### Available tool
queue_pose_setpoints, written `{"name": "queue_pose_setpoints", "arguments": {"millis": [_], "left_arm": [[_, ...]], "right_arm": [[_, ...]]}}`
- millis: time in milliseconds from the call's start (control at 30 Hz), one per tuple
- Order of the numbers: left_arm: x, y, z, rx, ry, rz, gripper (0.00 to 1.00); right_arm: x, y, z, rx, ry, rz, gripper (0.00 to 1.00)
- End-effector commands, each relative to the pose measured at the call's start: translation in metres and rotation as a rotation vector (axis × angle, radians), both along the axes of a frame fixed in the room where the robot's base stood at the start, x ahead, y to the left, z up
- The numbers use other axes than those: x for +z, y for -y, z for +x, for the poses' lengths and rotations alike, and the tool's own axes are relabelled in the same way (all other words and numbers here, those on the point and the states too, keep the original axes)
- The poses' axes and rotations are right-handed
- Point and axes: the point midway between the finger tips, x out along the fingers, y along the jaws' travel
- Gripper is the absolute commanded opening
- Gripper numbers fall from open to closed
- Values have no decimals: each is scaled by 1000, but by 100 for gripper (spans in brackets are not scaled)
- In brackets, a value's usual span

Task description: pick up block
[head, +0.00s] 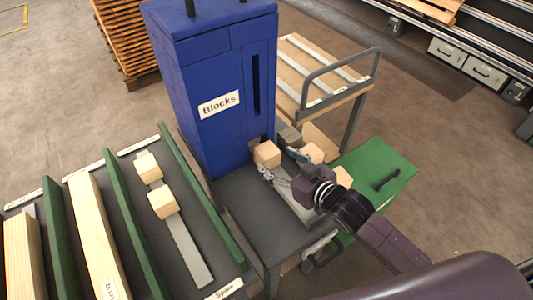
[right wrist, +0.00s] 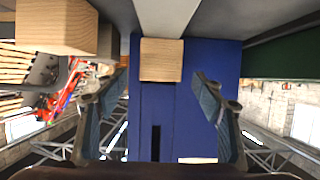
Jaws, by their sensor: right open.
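A wooden block (head: 267,153) sits on the dark table at the foot of the blue dispenser labelled "Blocks" (head: 208,90). My right gripper (head: 281,164) is open and low over the table, its fingers pointing at this block. In the right wrist view, the block (right wrist: 161,60) shows ahead, between the lines of the two spread fingers (right wrist: 160,88), and they do not appear to touch it. A second block (head: 313,153) is beside the gripper; a third (head: 343,177) is partly hidden behind my right arm. My left gripper is not in view.
A sloped rack with green dividers (head: 133,210) at left holds two blocks (head: 163,202) and long wooden pieces (head: 97,225). A cart with a grey rail (head: 345,82) stands behind the table. A green box (head: 385,165) with a black handle is at right.

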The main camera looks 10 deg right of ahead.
Motion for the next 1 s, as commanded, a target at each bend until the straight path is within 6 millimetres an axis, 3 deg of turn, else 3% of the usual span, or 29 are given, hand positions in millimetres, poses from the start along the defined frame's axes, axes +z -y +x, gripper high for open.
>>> {"name": "queue_pose_setpoints", "arguments": {"millis": [133, 400, 733, 1000], "left_arm": [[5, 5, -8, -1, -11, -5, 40], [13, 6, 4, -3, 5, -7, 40], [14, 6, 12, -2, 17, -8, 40], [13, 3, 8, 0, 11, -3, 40]], "right_arm": [[1, -6, 14, -1, 2, 0, 62], [-7, -19, 44, 0, 1, 0, 62], [-11, -21, 49, 0, 0, -1, 62], [-11, -21, 49, 0, 0, -1, 35]]}}
